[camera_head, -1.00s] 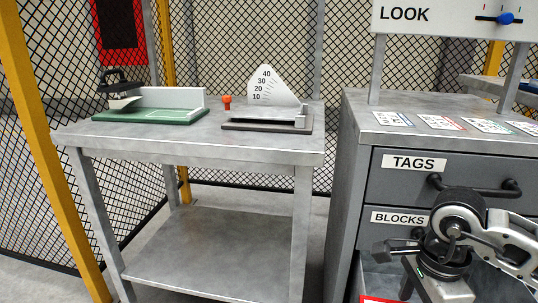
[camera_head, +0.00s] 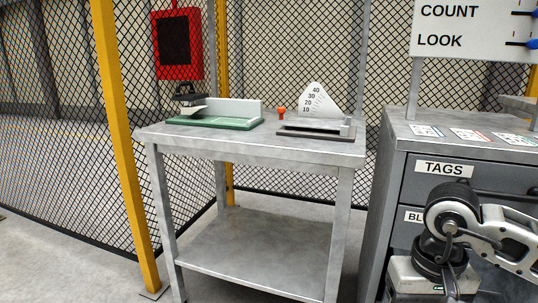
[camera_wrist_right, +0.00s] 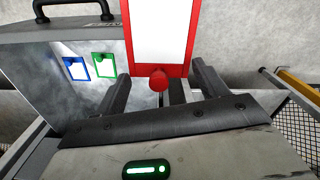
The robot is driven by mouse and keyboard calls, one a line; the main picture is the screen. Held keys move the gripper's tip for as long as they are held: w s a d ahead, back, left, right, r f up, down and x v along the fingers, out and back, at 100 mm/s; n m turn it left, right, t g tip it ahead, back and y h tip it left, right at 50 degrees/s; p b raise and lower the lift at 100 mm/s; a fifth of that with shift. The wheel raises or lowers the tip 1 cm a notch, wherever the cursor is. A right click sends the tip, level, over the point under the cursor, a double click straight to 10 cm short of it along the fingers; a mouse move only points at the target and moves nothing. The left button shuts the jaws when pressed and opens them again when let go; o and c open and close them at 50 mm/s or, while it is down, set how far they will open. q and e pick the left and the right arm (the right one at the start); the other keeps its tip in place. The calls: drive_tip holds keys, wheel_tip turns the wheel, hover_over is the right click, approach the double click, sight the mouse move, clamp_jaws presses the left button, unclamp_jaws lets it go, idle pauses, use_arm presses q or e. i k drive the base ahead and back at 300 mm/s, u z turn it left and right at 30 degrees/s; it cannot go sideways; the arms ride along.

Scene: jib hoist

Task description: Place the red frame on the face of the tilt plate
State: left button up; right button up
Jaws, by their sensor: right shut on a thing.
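The red frame (camera_wrist_right: 160,38), with a white middle and a round red knob (camera_wrist_right: 158,79), shows upright in the right wrist view. My right gripper (camera_wrist_right: 164,82) is shut on it at the knob. In the head view my right arm is at the lower right, and its fingers and the red frame are out of sight. The tilt plate (camera_head: 322,125) sits low on the right part of the grey table, beside a white angle scale (camera_head: 314,98) marked 10 to 40. The right gripper is well to the right of it and nearer. My left gripper is not in view.
The grey table (camera_head: 225,143) also bears a green board (camera_head: 215,123) with a white wall and a small orange-red knob (camera_head: 281,112). A grey drawer cabinet (camera_head: 400,165) stands right of it. A blue frame (camera_wrist_right: 75,68) and green frame (camera_wrist_right: 104,66) show in the wrist view.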

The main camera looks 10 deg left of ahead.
sight(315, 122)
drive_tip(key=u, duration=0.15)
drive_tip(key=k, duration=0.65)
drive_tip(key=u, duration=1.3)
drive_tip(key=i, duration=0.95)
drive_tip(key=z, duration=0.8)
drive_tip(key=i, duration=0.7)
drive_tip(key=z, duration=0.65)
